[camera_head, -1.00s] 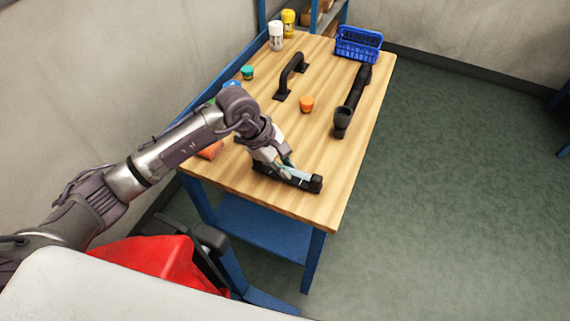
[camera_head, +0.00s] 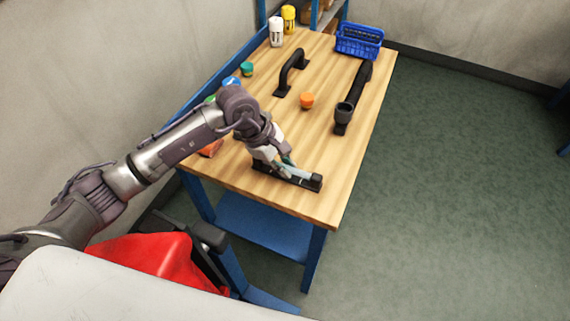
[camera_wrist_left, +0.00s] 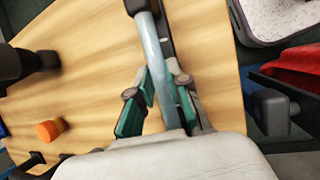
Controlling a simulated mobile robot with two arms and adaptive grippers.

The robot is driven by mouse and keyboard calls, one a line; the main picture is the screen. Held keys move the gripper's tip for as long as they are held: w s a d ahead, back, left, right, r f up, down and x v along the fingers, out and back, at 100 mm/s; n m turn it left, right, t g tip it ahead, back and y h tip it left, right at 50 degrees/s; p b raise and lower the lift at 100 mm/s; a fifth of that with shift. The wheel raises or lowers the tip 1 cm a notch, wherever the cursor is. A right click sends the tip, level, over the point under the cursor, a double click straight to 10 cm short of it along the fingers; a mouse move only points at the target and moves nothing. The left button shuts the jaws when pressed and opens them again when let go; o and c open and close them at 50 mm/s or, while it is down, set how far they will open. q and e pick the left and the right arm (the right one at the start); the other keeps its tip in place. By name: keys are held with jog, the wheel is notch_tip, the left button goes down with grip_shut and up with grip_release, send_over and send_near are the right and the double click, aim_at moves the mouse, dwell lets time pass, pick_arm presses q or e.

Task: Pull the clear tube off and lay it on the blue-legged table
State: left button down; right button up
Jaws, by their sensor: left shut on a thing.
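The clear tube (camera_wrist_left: 153,56) is pale and translucent. It lies along a black holder (camera_head: 312,183) on the near end of the wooden tabletop (camera_head: 225,163) of the blue-legged table. My left gripper (camera_head: 285,169) comes down over the holder from the left. In the left wrist view its green-padded fingers (camera_wrist_left: 158,95) are shut on the tube, one on each side. The tube's far end still meets the black end piece of the holder; whether it is seated there I cannot tell. Its near end is hidden by the gripper body. My right gripper is not in view.
A black pipe with a cup-like end (camera_head: 343,112), an orange cap (camera_head: 306,100) and a black handle (camera_head: 291,73) stand on the table. A blue basket (camera_head: 359,43) and bottles (camera_head: 276,31) stand at the far end. The tabletop's middle is mostly clear.

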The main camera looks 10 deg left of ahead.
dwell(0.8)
pick_arm(q)
jog(key=shift+r, duration=0.1)
jog(key=c, duration=0.6)
grip_release()
jog(key=shift+o, duration=0.2)
jog(key=shift+p+v, duration=0.6)
jog(key=shift+v, duration=1.65)
jog(key=shift+r, duration=0.1)
notch_tip(320, 180, up, 5)
jog(key=shift+f+p, duration=0.15)
jog(key=shift+p, duration=0.9)
